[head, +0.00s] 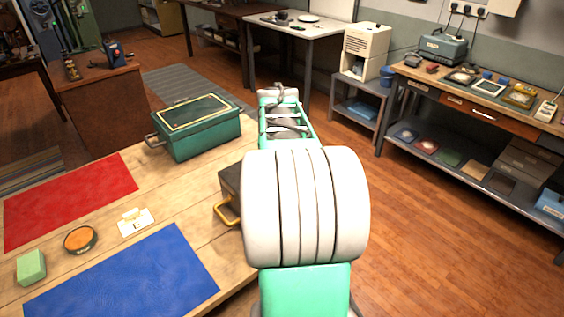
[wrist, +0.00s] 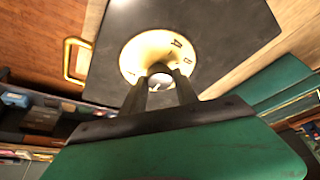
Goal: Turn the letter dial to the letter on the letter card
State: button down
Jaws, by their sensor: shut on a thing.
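The letter dial (wrist: 133,61) is a round cream disc with dark letters, on the face of a dark box (wrist: 215,30) in the wrist view. An A shows near its upper right and what looks like a B at the right; the other letters are hard to read. My gripper (wrist: 161,80) is shut on the dial's central knob. In the head view the dark box (head: 229,182) shows only in part, and my arm hides the dial. A small white card (head: 136,223), perhaps the letter card, lies on the table; its letter is too small to read.
The box has a yellow handle (head: 225,211). A green case (head: 200,136) stands behind it. A red mat (head: 70,199), a blue mat (head: 125,278), an orange round tin (head: 80,240) and a green block (head: 31,267) lie on the table at left.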

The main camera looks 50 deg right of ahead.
dwell(0.4)
jog(key=c, duration=0.9)
grip_release()
jog(key=shift+c, duration=0.2)
jog(key=shift+r, duration=0.1)
jog(key=v, duration=0.7)
jog(key=shift+r, duration=0.25)
jog(key=shift+a, duration=0.1)
